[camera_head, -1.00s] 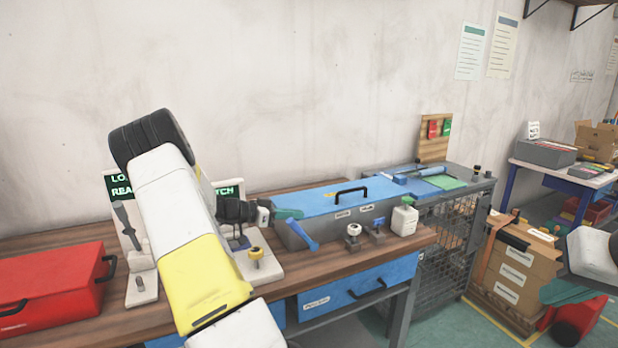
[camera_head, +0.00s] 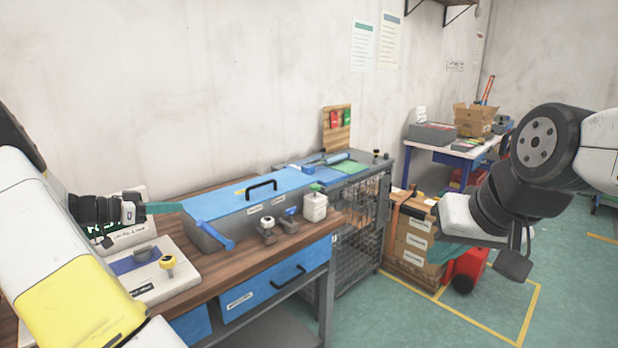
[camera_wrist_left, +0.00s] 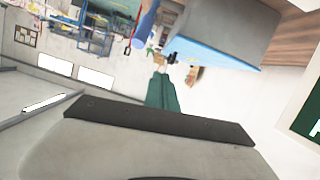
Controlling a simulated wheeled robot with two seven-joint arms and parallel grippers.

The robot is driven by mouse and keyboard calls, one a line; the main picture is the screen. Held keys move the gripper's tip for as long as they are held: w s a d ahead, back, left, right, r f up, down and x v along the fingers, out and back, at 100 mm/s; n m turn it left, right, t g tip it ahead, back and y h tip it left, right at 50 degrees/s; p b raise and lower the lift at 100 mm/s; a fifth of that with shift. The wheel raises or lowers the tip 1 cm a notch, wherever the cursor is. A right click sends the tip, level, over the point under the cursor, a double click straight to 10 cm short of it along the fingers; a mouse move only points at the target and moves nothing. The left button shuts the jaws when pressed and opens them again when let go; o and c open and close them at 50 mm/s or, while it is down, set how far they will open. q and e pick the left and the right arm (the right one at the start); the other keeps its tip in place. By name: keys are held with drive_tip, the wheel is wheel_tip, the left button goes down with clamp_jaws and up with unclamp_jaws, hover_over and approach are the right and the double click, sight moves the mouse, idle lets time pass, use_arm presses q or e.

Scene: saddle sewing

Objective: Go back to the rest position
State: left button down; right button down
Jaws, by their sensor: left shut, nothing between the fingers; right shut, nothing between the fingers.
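My left gripper (camera_head: 166,208) reaches in from the left of the head view. Its teal fingers are together and empty, beside the left end of the blue-lidded grey box (camera_head: 225,199) on the bench. In the left wrist view the left fingers (camera_wrist_left: 162,92) are together with nothing between them. My right gripper (camera_head: 452,252) hangs at the right of the head view, in front of the cardboard boxes and away from the bench. Its teal fingers are partly hidden behind my right arm; it is shut and empty.
The wooden bench (camera_head: 225,268) holds a white base with a yellow knob (camera_head: 167,262), small clamps (camera_head: 267,226) and a white bottle (camera_head: 315,204). A wire cage cart (camera_head: 358,240), stacked cartons (camera_head: 413,240) and a red canister (camera_head: 468,270) stand to the right. Green floor is open at front right.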

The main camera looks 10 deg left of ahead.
use_arm(q)
drive_tip(key=s+d+r+g+y, duration=0.1)
drive_tip(key=s+d+r+g, duration=0.1)
drive_tip(key=d, duration=0.6)
drive_tip(key=s+d+r+n+g+y, duration=0.1)
drive_tip(key=s+d+r+g, duration=0.15)
drive_tip(key=d, duration=0.55)
drive_tip(key=s+d+r+g, duration=0.1)
drive_tip(key=d+g, duration=0.2)
drive_tip(key=d, duration=0.5)
drive_tip(key=s+d+r+n+t+y, duration=0.1)
drive_tip(key=s+d, duration=0.3)
drive_tip(key=s, duration=0.4)
drive_tip(key=s+d+r+n+t+y, duration=0.1)
drive_tip(key=s+d+n+y, duration=0.3)
drive_tip(key=s, duration=0.5)
drive_tip(key=shift+d+r+y, duration=0.3)
drive_tip(key=shift+d+r, duration=0.2)
drive_tip(key=shift+r, duration=0.1)
drive_tip(key=shift+s, duration=0.1)
